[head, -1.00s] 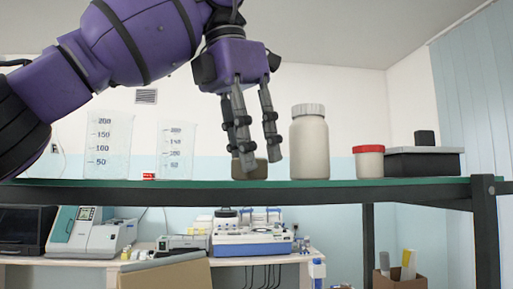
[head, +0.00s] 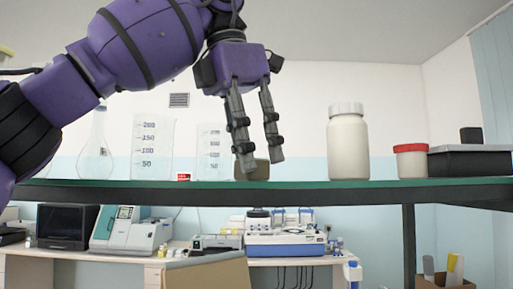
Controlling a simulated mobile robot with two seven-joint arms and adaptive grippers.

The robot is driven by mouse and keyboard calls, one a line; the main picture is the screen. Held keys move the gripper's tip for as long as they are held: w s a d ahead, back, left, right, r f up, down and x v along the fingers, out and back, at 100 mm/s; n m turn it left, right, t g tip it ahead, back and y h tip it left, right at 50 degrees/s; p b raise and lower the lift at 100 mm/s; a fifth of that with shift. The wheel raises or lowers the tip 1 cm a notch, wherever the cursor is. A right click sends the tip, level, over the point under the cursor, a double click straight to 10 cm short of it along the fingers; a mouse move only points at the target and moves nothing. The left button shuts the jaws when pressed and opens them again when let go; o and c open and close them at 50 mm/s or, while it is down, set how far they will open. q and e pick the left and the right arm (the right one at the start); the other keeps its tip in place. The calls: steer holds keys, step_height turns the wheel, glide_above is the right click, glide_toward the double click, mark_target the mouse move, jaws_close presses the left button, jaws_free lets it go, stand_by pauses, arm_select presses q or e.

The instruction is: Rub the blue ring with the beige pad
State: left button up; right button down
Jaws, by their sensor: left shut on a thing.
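My left gripper (head: 261,161) comes down from above and is shut on a small brownish-beige block, which I take to be the beige pad (head: 258,171). The pad is between its fingertips, low at the green shelf top; I cannot tell whether it touches the surface. The blue ring is not visible in this view. My right gripper is not in view.
On the green shelf (head: 310,184) stand a flask (head: 96,150), two clear beakers (head: 152,148) (head: 212,152) and a small red item (head: 184,177) to the left. A white bottle (head: 348,145), red-lidded jar (head: 411,163) and black box (head: 470,163) stand right.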

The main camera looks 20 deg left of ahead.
arm_select(q)
steer(key=shift+w+f, duration=0.1)
steer(key=shift+w, duration=0.45)
steer(key=shift+d, duration=0.15)
steer(key=shift+w+d+r, duration=0.1)
steer(key=shift+w+d, duration=0.15)
steer(key=shift+d, duration=0.5)
steer(key=shift+w+d+r, duration=0.1)
steer(key=shift+w+d, duration=0.1)
steer(key=shift+d, duration=0.5)
steer(key=shift+w+d, duration=0.1)
steer(key=shift+d, duration=0.4)
steer(key=shift+w+d+f, duration=0.1)
steer(key=shift+w+d, duration=0.1)
steer(key=shift+d, duration=0.6)
steer(key=shift+w+d+f, duration=0.1)
steer(key=shift+w+d, duration=0.15)
steer(key=shift+d, duration=0.55)
steer(key=shift+w+d, duration=0.2)
steer(key=shift+d, duration=0.6)
step_height(320, 180, up, 6)
